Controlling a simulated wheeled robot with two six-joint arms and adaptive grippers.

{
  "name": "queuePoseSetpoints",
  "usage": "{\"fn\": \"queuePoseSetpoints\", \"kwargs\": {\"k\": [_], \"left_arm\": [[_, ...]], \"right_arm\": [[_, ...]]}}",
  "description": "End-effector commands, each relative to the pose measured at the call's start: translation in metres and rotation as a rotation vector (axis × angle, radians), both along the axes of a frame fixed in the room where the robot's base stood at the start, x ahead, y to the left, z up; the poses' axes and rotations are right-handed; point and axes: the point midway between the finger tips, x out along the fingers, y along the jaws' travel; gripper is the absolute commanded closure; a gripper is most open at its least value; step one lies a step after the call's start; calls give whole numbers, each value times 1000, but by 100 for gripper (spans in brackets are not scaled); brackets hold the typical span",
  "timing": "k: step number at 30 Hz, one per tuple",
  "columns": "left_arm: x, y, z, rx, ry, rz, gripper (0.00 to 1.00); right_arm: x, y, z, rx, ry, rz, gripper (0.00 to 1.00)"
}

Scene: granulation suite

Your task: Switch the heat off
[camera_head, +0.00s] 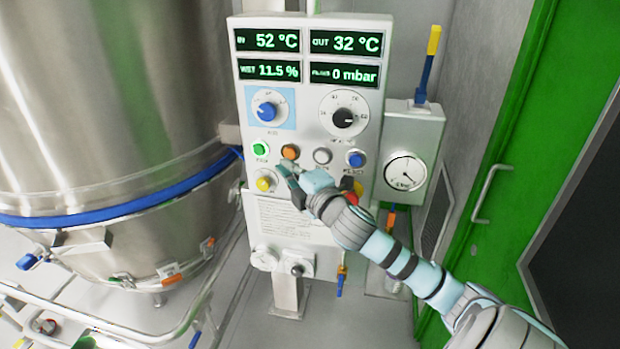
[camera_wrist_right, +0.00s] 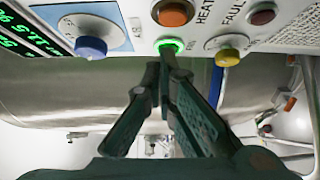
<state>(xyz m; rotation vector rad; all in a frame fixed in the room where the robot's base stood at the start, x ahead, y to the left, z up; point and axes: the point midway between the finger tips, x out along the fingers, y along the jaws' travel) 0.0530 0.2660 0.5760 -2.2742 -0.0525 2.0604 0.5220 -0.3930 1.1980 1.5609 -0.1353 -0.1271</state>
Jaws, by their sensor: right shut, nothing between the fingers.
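The control panel (camera_head: 310,120) stands upright with a row of round controls. An orange button (camera_head: 290,152) sits right of a green lit button (camera_head: 260,149). In the right wrist view the orange button (camera_wrist_right: 173,13) has the label HEAT beside it, and the green ring (camera_wrist_right: 168,47) glows. My right gripper (camera_head: 283,170) is shut and empty, just below the orange button in the head view. In the right wrist view its fingertips (camera_wrist_right: 166,62) overlap the area by the green ring. I cannot tell whether they touch the panel. My left gripper is not in view.
Displays (camera_head: 307,56) read 52 °C in and 32 °C out. A steel vessel (camera_head: 110,100) stands left; a gauge box (camera_head: 405,172) is right.

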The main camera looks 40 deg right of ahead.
Motion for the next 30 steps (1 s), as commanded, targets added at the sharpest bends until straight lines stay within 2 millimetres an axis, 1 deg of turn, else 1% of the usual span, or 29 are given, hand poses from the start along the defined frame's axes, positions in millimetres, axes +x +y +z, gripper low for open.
{"fn": "queuePoseSetpoints", "kwargs": {"k": [1, 4, 6, 7, 9, 12, 16, 30], "left_arm": [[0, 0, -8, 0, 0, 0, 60], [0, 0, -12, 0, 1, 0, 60], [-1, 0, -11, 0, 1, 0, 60], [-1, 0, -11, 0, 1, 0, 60], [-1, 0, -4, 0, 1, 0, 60], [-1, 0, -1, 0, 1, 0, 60], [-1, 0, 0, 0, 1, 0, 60], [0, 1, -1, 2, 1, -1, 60]], "right_arm": [[-12, 3, -7, -7, 5, 5, 100], [-36, 8, -8, -8, 7, 6, 100], [-51, 9, -7, -12, 9, 3, 100], [-56, 10, -7, -10, 8, 5, 100], [-67, 11, -5, -10, 11, 0, 100], [-77, 13, -4, -4, 6, 0, 100], [-81, 14, -4, 1, 1, 3, 100], [-81, 14, -5, 3, 0, 1, 100]]}}
